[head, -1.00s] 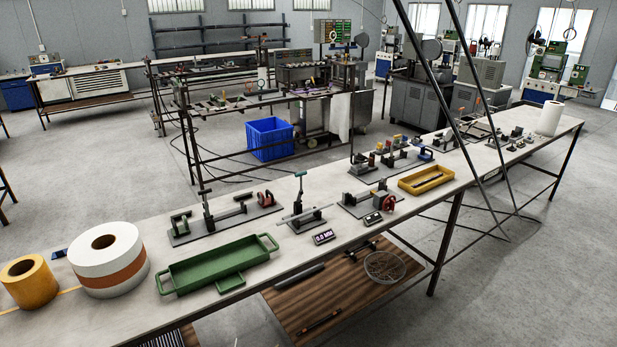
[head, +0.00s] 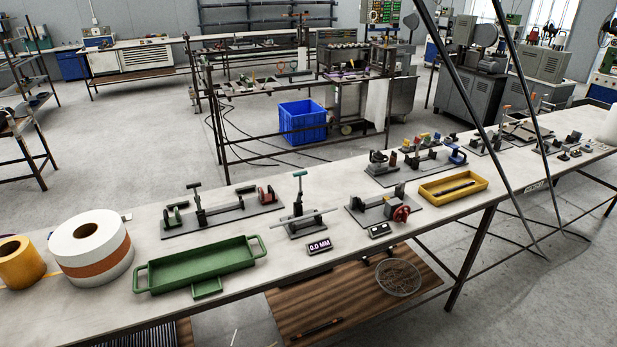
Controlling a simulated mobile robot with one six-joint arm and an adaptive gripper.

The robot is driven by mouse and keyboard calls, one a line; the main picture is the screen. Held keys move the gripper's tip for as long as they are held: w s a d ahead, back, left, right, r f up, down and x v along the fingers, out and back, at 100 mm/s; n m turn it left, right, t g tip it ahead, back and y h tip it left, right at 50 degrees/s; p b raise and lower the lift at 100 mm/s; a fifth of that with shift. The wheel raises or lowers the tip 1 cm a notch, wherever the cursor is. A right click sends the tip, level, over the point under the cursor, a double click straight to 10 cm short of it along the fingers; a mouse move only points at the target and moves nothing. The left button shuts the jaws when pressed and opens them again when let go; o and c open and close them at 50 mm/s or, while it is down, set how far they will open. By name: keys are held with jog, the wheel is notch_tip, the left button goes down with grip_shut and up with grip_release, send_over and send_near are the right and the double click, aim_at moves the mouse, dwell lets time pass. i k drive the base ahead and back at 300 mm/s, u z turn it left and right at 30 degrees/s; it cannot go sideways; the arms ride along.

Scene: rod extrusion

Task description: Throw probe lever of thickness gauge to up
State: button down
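The thickness gauge (head: 305,220) stands on the long light bench, near the middle of the head view. It has a dark base and an upright lever (head: 299,190) with a teal handle on top. A thin light rod lies across its base; I cannot tell whether the probe touches it. A small dark display (head: 320,245) in front of the gauge reads 0.0 MM. My gripper is not in view, so its state and its distance from the lever are hidden.
A green tray (head: 147,273) is left of the gauge, with white and yellow rolls beyond. A clamp fixture (head: 240,210) stands behind left, a red-wheel device (head: 400,212) to the right. Thin slanted dark bars (head: 480,110) cross the right side. Open floor lies behind the bench.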

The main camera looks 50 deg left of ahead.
aim_at(301, 174)
jog(key=u, duration=0.1)
jog(key=i, duration=1.05)
jog(key=u, duration=1.85)
jog(key=k, duration=0.35)
jog(key=u, duration=0.65)
